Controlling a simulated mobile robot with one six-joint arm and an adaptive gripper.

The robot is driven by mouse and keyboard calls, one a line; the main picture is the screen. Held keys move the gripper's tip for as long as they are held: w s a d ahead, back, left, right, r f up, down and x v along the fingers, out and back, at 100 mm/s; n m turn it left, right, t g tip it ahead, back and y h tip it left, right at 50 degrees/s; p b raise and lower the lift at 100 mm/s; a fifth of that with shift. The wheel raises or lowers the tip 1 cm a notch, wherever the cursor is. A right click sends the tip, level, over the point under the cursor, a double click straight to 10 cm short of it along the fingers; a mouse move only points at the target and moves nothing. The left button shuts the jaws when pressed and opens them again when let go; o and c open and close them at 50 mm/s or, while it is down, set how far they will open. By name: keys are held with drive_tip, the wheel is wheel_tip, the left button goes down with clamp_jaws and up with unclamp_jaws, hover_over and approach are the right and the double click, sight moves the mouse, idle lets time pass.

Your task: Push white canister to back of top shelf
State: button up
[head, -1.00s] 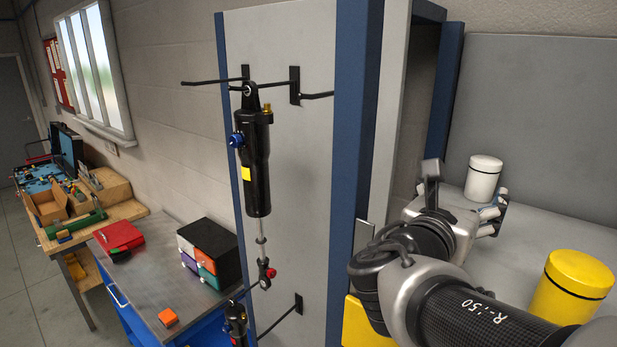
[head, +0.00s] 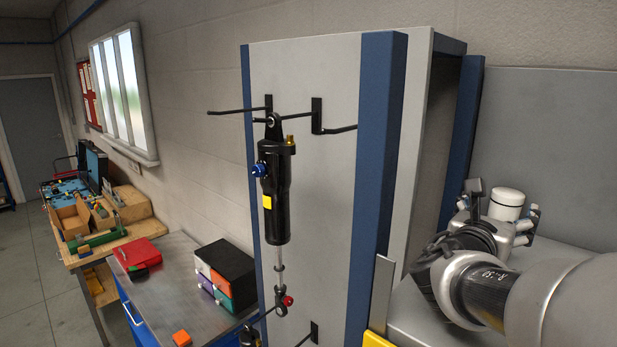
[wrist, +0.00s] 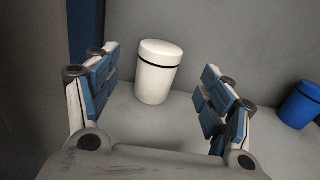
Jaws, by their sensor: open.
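The white canister (head: 507,203) has a dark band under its lid and stands upright on the grey top shelf (head: 575,262), near the grey back panel. In the wrist view the canister (wrist: 157,75) is ahead of my gripper (wrist: 160,100), between the two fingers as seen from here and left of centre. The fingers are wide apart and nothing is held. In the head view my gripper (head: 503,220) is in front of the canister and hides its lower part. I cannot tell whether any finger touches it.
A blue canister (wrist: 302,102) stands to the right in the wrist view. A blue and grey cabinet side (head: 375,170) with a hanging black shock absorber (head: 276,195) is left of my arm. The grey back panel (head: 555,140) closes off the shelf behind.

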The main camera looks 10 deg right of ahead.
sight(507, 198)
drive_tip(key=p+x, duration=0.1)
drive_tip(key=x, duration=0.7)
drive_tip(key=shift+d, duration=0.1)
drive_tip(key=shift+c, duration=0.3)
drive_tip(key=c, duration=1.3)
